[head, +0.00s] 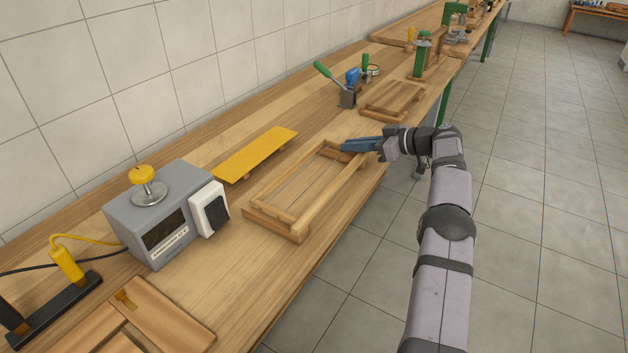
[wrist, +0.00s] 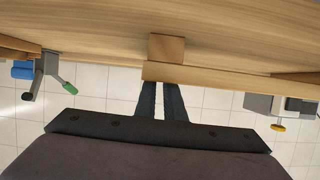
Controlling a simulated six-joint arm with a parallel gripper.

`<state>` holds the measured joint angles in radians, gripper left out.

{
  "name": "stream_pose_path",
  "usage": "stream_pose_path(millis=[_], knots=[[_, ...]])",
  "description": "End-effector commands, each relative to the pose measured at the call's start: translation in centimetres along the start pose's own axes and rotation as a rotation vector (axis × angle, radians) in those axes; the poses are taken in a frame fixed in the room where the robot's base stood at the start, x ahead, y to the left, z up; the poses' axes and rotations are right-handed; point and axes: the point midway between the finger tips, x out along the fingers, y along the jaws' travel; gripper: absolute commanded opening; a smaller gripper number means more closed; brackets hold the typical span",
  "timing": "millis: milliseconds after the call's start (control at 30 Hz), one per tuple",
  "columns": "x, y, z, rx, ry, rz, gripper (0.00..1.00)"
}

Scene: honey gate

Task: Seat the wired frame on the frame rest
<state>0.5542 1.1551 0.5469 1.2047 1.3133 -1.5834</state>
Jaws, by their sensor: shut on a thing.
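The wired frame (head: 347,183) is a long pale wooden rectangle with thin wires running along its inside. It lies low over the middle of the bench in the head view. My gripper (head: 344,146) is shut on its far right end. In the wrist view the fingers (wrist: 161,92) meet a wooden bar (wrist: 225,80), with a small wood block (wrist: 166,48) beside it. Thicker wooden pieces (head: 268,224) show at the frame's near end; I cannot tell whether they belong to the frame rest or whether the frame touches it.
A grey box (head: 158,207) with a yellow knob stands at the left. A yellow board (head: 256,154) lies behind the frame. The bench's front edge runs close beside the frame.

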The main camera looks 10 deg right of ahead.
Motion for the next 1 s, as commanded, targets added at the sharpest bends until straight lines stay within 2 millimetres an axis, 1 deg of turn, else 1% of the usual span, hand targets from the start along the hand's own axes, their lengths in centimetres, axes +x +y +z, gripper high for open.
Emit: stream_pose_path(millis=[967, 1000], knots=[[0.04, -0.02, 0.18, 0.003, -0.002, -0.002, 0.00], [0.04, -0.02, 0.19, 0.003, -0.002, -0.002, 0.14]])
